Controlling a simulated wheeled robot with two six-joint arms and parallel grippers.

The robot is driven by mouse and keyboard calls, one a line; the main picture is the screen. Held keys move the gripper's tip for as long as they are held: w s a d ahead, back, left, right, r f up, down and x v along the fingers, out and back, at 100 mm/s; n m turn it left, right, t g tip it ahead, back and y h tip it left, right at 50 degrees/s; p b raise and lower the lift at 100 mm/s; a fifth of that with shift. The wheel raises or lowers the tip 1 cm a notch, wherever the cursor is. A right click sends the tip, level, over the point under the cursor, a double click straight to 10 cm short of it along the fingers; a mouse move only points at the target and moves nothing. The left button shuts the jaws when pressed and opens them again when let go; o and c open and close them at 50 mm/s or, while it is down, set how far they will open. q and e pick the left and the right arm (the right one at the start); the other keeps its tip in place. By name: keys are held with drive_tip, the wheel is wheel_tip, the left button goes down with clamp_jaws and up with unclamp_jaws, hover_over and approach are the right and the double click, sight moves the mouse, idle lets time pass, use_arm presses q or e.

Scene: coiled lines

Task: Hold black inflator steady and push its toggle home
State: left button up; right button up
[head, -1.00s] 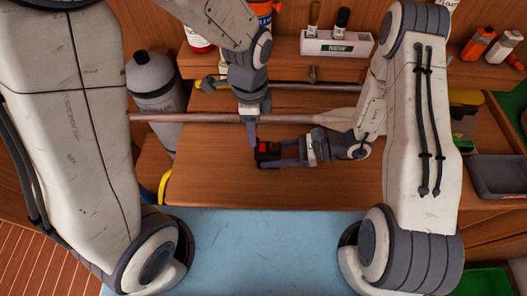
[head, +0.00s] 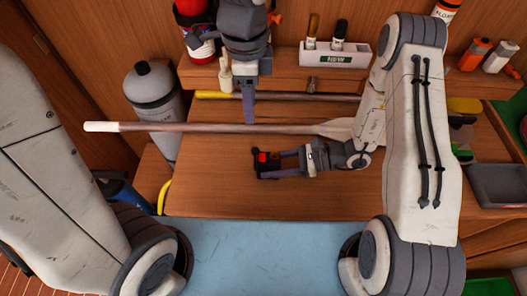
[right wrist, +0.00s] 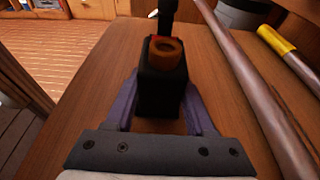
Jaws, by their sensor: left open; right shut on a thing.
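The black inflator (head: 267,172) is a small dark block with a red part on top, which I take for its toggle (head: 263,157). It is at the middle of the wooden bench top. My right gripper (head: 275,164) is shut on it from the right. In the right wrist view the inflator (right wrist: 162,95) sits between the purple fingers, with an orange-brown ring on top and a dark piece behind it. Whether the toggle is fully in, I cannot tell. My left gripper (head: 249,116) is open and empty, pointing down behind the inflator, apart from it.
A long paddle-like pole (head: 220,128) lies across behind the inflator, with a yellow-ended rod (head: 215,95) farther back. A grey bottle (head: 155,95) stands left. A white "NEW" holder (head: 335,54) with markers sits on the shelf. The bench in front of the inflator is clear.

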drive_tip(key=o, duration=1.3)
drive_tip(key=v, duration=1.2)
use_arm(q)
drive_tip(key=s+f+n, duration=0.2)
drive_tip(key=s+n, duration=0.3)
drive_tip(key=s, duration=0.2)
drive_tip(key=s+a+f+n+h, duration=0.1)
drive_tip(key=s+f+n, duration=0.1)
drive_tip(key=s+n, duration=0.3)
drive_tip(key=shift+s+f+n, duration=0.35)
drive_tip(key=shift+s+n, duration=0.05)
drive_tip(key=shift+s, duration=0.65)
use_arm(e)
drive_tip(key=s+a+r+n+h, duration=0.2)
drive_tip(key=s+r+n+h, duration=0.2)
drive_tip(key=n, duration=0.4)
drive_tip(key=s+a+r+n+h, duration=0.3)
drive_tip(key=s+r+n+h, duration=0.2)
drive_tip(key=n, duration=0.4)
drive_tip(key=s+a+r+n+h, duration=0.2)
drive_tip(key=s+r+n+h, duration=0.2)
drive_tip(key=n, duration=0.4)
drive_tip(key=shift+s+a+r+h, duration=0.15)
drive_tip(key=shift+s+r, duration=0.1)
drive_tip(key=shift+r, duration=0.35)
drive_tip(key=shift+s+a+r+h, duration=0.15)
drive_tip(key=shift+s+a+r, duration=0.1)
drive_tip(key=shift+r, duration=0.35)
